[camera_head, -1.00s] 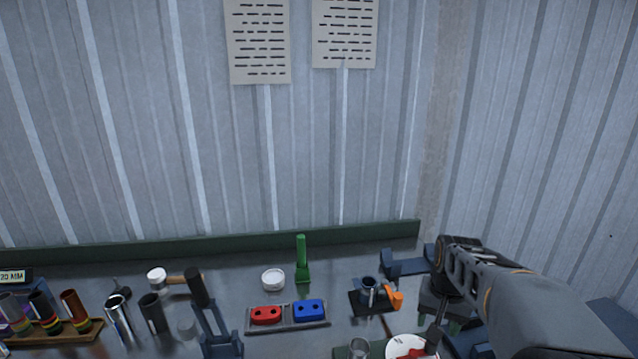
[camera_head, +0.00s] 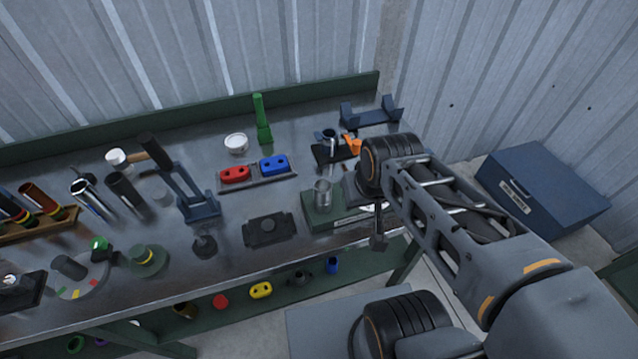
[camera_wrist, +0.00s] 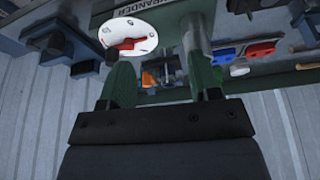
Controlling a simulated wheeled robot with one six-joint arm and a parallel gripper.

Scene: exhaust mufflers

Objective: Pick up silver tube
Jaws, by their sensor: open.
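Two things look like a silver tube. A shiny chrome tube (camera_head: 88,198) leans at the left of the bench in the head view, beside a dark tube (camera_head: 124,190). A shorter silver cylinder (camera_head: 322,192) stands on a green block (camera_head: 318,215) near the bench's right end. A grey cylinder (camera_wrist: 196,38) at the top of the wrist view seems to be this shorter one. My gripper (camera_wrist: 162,82) is open and empty, its two green fingers apart. It is near the right end of the bench, largely hidden behind my arm in the head view.
A white and red dial (camera_wrist: 130,36) lies close beyond my fingers. A blue press frame (camera_head: 190,195), a tray with red and blue blocks (camera_head: 257,182) and a black holder with an orange piece (camera_head: 350,145) stand on the bench. A blue box (camera_head: 540,190) is at right.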

